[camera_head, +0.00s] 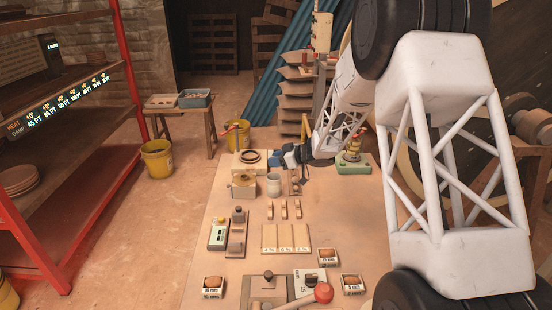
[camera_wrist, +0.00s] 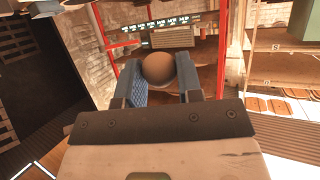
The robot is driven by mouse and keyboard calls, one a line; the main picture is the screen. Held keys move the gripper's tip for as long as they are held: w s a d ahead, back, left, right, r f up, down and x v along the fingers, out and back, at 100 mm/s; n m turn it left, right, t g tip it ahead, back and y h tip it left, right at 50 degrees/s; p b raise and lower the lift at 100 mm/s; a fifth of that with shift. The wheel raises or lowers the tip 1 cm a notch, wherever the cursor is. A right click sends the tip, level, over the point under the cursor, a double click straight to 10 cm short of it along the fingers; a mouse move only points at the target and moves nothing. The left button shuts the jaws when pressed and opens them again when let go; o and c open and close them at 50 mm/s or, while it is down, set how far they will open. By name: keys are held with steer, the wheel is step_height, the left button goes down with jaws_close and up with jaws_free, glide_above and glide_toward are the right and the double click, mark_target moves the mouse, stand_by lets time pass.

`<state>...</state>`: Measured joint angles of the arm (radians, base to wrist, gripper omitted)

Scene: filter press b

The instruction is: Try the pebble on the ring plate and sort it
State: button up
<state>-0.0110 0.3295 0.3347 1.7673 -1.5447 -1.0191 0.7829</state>
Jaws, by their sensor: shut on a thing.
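My gripper shows in the head view (camera_head: 282,157) at the far side of the table and in the wrist view (camera_wrist: 160,78). Its blue fingers are shut on a round brown pebble (camera_wrist: 158,66), held between the tips. In the head view I cannot make out the pebble clearly. A pale plate with a dark ring (camera_head: 250,157), which looks like the ring plate, lies just left of the fingers. Three small labelled boxes, left (camera_head: 213,287), middle (camera_head: 327,257) and right (camera_head: 351,284), stand near the front with brown lumps in them. Their labels are too small to read surely.
A block with a round top (camera_head: 243,185) and a grey cup (camera_head: 273,185) stand close to the gripper. A pale slotted board (camera_head: 285,238) lies mid-table. A red-knobbed lever device (camera_head: 322,292) is at the front. A green-based object (camera_head: 353,163) stands right of the gripper.

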steer(key=shift+f, duration=2.5)
steer(key=o, duration=1.1)
steer(key=shift+c, duration=0.2)
steer(key=shift+d, duration=0.15)
steer(key=v, duration=0.7)
steer(key=shift+s+d, duration=0.2)
steer(key=shift+r, duration=0.1)
